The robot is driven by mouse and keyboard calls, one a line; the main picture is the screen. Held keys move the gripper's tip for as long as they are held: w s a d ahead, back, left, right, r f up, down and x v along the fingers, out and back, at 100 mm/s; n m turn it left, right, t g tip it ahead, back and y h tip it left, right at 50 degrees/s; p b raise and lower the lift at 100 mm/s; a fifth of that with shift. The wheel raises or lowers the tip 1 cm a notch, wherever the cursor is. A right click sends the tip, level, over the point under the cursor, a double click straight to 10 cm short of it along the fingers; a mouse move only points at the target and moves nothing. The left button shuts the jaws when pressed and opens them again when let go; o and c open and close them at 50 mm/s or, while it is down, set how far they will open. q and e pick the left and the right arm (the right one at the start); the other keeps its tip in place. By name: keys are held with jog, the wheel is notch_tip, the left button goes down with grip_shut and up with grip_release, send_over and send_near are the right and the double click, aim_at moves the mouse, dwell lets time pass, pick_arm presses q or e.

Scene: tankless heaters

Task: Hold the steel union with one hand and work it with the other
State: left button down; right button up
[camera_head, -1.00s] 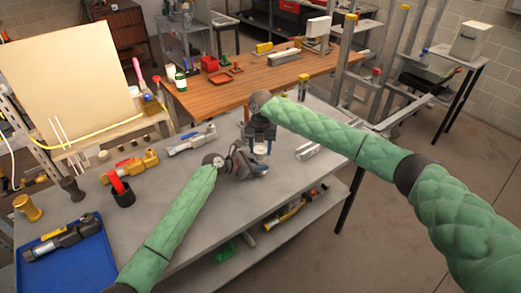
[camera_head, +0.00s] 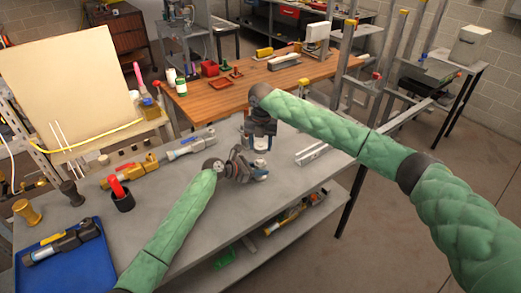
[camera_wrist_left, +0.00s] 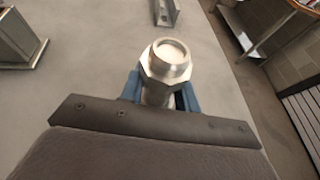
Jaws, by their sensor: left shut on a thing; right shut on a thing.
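The steel union (camera_wrist_left: 165,65) is a silver hex fitting with a round open end, upright between the blue fingers of my left gripper (camera_wrist_left: 160,92) in the left wrist view. My left gripper (camera_head: 252,172) is shut on it, low over the grey bench (camera_head: 200,200) in the head view. My right gripper (camera_head: 262,143) points down just behind and above the left one, shut on a small light-coloured piece. The head view is too small to tell whether this piece is part of the union. The right gripper cannot be made out in the left wrist view.
A silver rail (camera_head: 311,153) lies on the bench to the right. A yellow-brown tool (camera_head: 132,170), a black cup with a red-handled item (camera_head: 122,198) and a blue tray (camera_head: 68,270) are to the left. A wooden table (camera_head: 215,95) stands behind.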

pick_arm(q)
jog(key=c, duration=0.9)
grip_release()
jog(key=shift+c, duration=0.2)
jog(key=shift+a+r, duration=0.1)
